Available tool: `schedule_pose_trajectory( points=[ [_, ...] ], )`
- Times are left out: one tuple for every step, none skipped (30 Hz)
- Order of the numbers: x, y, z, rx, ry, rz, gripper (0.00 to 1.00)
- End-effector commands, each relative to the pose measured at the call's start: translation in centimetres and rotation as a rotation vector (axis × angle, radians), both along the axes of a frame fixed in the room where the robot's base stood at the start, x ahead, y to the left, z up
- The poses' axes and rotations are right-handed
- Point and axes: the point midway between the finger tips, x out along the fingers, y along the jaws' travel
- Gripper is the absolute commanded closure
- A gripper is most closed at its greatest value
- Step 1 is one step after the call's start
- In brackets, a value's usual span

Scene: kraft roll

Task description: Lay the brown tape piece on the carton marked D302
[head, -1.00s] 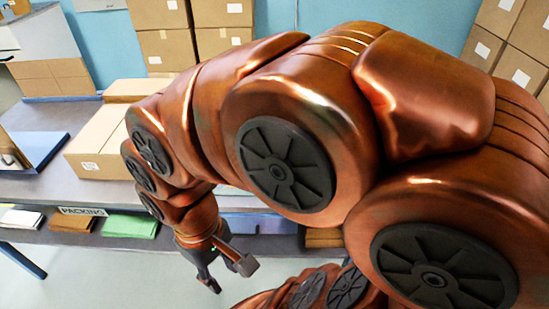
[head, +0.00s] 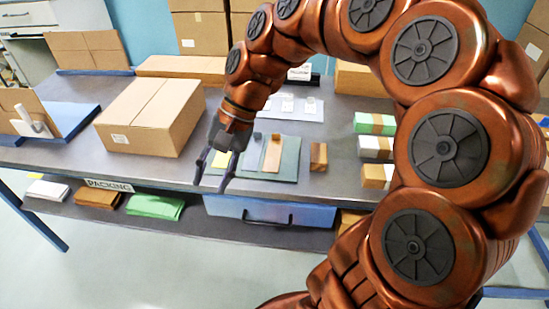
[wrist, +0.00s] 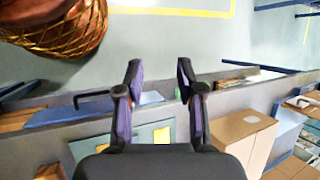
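A tan-brown strip (head: 273,153), which looks like the brown tape piece, lies on a grey-green mat (head: 287,172) on the bench. A closed carton (head: 150,118) stands left of the mat; its small white label is too small to read, so I cannot tell whether it is D302. The carton also shows in the wrist view (wrist: 238,130). My gripper (head: 212,184) is open and empty, fingers pointing down near the bench's front edge, left of the strip. Its two fingers also show apart in the wrist view (wrist: 159,75).
A brown block (head: 318,156) stands right of the mat. Stacked packs (head: 375,123) are farther right, a blue tray (head: 68,118) at left. A lower shelf holds a blue drawer (head: 270,212).

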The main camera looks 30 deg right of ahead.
Motion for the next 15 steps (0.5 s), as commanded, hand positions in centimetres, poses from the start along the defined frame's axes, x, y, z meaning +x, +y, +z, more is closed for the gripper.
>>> schedule_pose_trajectory(
  points=[
    [1.9, -0.8, -0.8, 0.052, 0.020, -0.073, 0.62],
    [3.0, -1.3, -0.8, 0.078, 0.031, -0.115, 0.62],
    [4.3, -2.1, -0.8, 0.117, 0.047, -0.174, 0.62],
    [5.2, -2.8, -0.9, 0.145, 0.063, -0.216, 0.62],
    [6.2, -3.5, -1.1, 0.174, 0.077, -0.260, 0.62],
    [7.5, -4.6, -1.2, 0.213, 0.097, -0.319, 0.62],
    [8.3, -5.5, -1.4, 0.240, 0.113, -0.363, 0.62],
    [9.2, -6.5, -1.7, 0.270, 0.129, -0.408, 0.62],
    [10.4, -8.0, -2.0, 0.309, 0.149, -0.471, 0.62],
    [11.1, -9.1, -2.3, 0.337, 0.165, -0.516, 0.62],
    [11.9, -10.4, -2.7, 0.366, 0.181, -0.564, 0.62],
    [12.9, -12.1, -3.3, 0.403, 0.204, -0.626, 0.62],
    [13.5, -13.5, -3.7, 0.433, 0.221, -0.675, 0.62],
    [14.0, -14.9, -4.3, 0.461, 0.240, -0.722, 0.62],
    [14.7, -16.9, -5.0, 0.497, 0.264, -0.785, 0.62]
  ],
)
